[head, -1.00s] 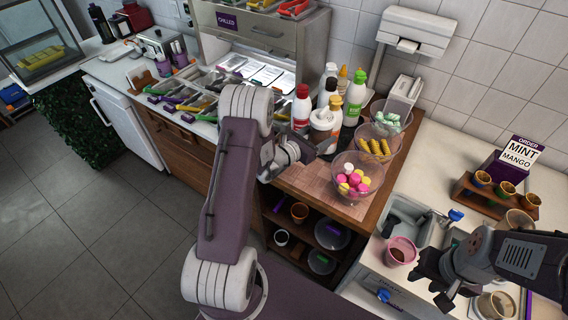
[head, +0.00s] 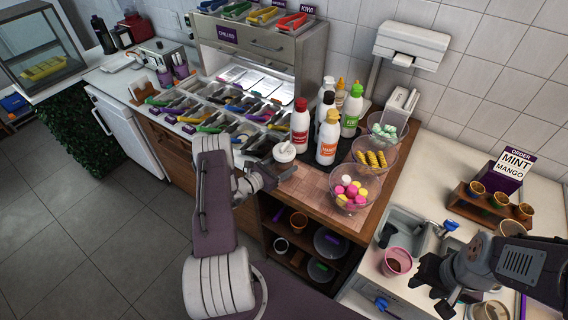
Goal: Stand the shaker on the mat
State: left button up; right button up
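The shaker (head: 284,152) is a small white pot with a rounded top, near the back left of the mat and left of the bottles. The mat (head: 312,182) is a pinkish checked sheet on the wooden counter. My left gripper (head: 284,171) is at the shaker's near side and appears shut on it, low over the counter. The fingers partly hide its lower part, so I cannot tell whether its base touches anything. My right gripper (head: 432,287) is open and empty over the right-hand counter, beside a pink cup (head: 397,262).
Sauce bottles (head: 328,137) stand behind the mat. Glass bowls of macarons (head: 351,190) and yellow twists (head: 372,159) stand to its right. A topping rack with tongs (head: 229,104) lies behind and left. The front of the mat is clear.

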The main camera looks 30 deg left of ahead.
pick_arm(q)
jog(key=o, duration=1.7)
jog(key=shift+f, duration=0.1)
jog(key=shift+o, duration=0.2)
